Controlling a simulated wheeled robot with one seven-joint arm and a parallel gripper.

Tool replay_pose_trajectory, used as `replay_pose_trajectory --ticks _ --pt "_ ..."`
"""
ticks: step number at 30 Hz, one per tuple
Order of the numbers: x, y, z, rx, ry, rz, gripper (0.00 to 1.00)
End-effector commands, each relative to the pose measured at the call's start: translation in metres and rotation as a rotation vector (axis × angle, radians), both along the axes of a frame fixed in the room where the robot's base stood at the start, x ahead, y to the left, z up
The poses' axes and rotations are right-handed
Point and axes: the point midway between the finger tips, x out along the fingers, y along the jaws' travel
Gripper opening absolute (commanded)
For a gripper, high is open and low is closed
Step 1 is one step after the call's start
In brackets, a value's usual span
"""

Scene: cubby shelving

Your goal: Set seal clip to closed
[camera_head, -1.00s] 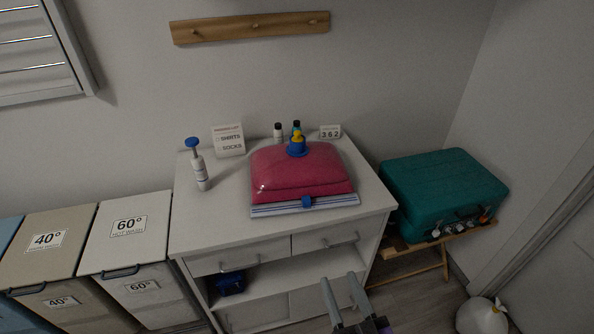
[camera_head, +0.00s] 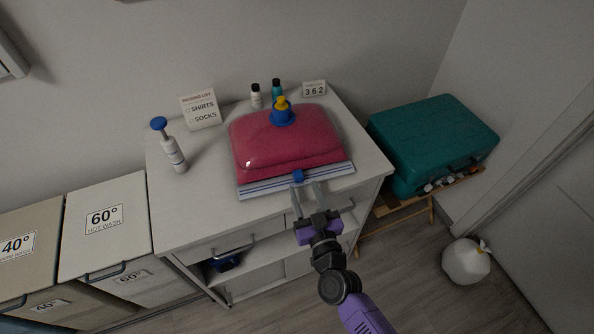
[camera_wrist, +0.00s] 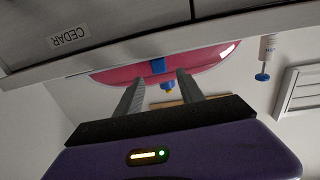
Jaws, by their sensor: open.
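A pink vacuum bag (camera_head: 285,140) lies on the white dresser top, with a blue and yellow valve (camera_head: 283,112) on it. A pale seal strip with blue lines (camera_head: 262,188) runs along its front edge. The small blue seal clip (camera_head: 298,176) sits on that strip, near its middle. My gripper (camera_head: 307,192) is open and empty, just in front of the clip at the dresser's front edge. In the wrist view the clip (camera_wrist: 158,66) shows between the two fingers (camera_wrist: 157,90), beyond their tips; I cannot tell whether they touch it.
A packing list sign (camera_head: 200,109), two small bottles and a number block (camera_head: 314,88) stand behind the bag. A teal suitcase (camera_head: 430,140) is at the right.

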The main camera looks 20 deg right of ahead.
Motion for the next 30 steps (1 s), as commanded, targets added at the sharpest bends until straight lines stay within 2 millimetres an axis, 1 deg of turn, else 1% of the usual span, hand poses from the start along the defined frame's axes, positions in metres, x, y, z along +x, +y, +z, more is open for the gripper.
replay_pose_trajectory --ticks 1,6,12,17,24,25,29,30 --pt "0.008 -0.001 0.001 0.001 -0.004 0.000 0.45" --pt "0.035 -0.003 0.000 0.002 -0.003 0.000 0.45" --pt "0.059 -0.006 0.000 0.003 -0.002 0.000 0.45" --pt "0.068 -0.007 0.001 0.002 -0.002 0.000 0.45" --pt "0.069 -0.007 0.001 0.002 -0.001 0.000 0.45" --pt "0.069 -0.007 0.001 0.002 -0.001 0.000 0.43" --pt "0.068 -0.007 0.001 0.002 -0.001 0.000 0.18" --pt "0.068 -0.007 0.001 0.002 -0.001 0.000 0.10"
